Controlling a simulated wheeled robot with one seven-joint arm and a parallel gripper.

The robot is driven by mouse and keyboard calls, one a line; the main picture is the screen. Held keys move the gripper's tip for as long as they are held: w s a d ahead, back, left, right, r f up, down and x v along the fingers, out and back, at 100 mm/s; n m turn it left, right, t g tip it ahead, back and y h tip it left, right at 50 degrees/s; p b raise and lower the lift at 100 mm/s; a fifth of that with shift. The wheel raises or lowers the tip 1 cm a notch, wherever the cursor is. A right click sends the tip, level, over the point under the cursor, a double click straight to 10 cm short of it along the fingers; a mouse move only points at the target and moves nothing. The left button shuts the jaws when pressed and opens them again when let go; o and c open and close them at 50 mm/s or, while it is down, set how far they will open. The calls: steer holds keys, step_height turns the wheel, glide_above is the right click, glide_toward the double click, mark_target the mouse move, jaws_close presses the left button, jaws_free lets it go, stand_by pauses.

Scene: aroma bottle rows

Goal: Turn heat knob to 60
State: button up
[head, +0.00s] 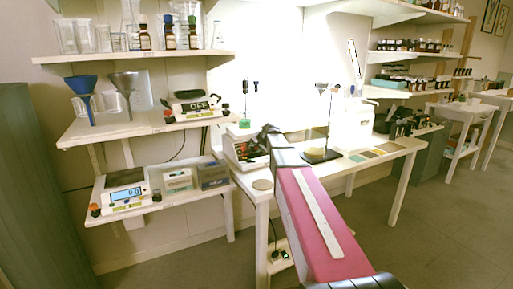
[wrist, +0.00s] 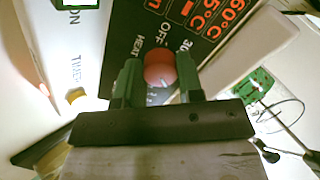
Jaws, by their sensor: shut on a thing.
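The heat knob (wrist: 160,68) is a round red knob on a dark panel (wrist: 135,22) in the wrist view. White lettering beside it reads "HEAT", "OFF" and "30", and red lettering reads "60°C". My gripper (wrist: 159,80) has its two green fingers on either side of the knob, shut on it. The fingers hide part of the knob's sides, and I cannot tell which mark it points to. In the head view, the hotplate (head: 241,150) stands at the left end of the white table, partly hidden by my arm and gripper (head: 262,143).
The white table (head: 372,164) holds a stand (head: 318,155) and several coloured squares right of my arm. Shelves on the left carry scales (head: 124,196), funnels (head: 82,88) and glassware.

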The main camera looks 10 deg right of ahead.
steer(key=shift+s+m, duration=0.1)
steer(key=shift+m, duration=1.5)
steer(key=o, duration=0.9)
steer(key=v, duration=1)
steer(key=shift+s+d+r, duration=0.1)
steer(key=shift+s+r, duration=0.05)
steer(key=shift+s, duration=0.15)
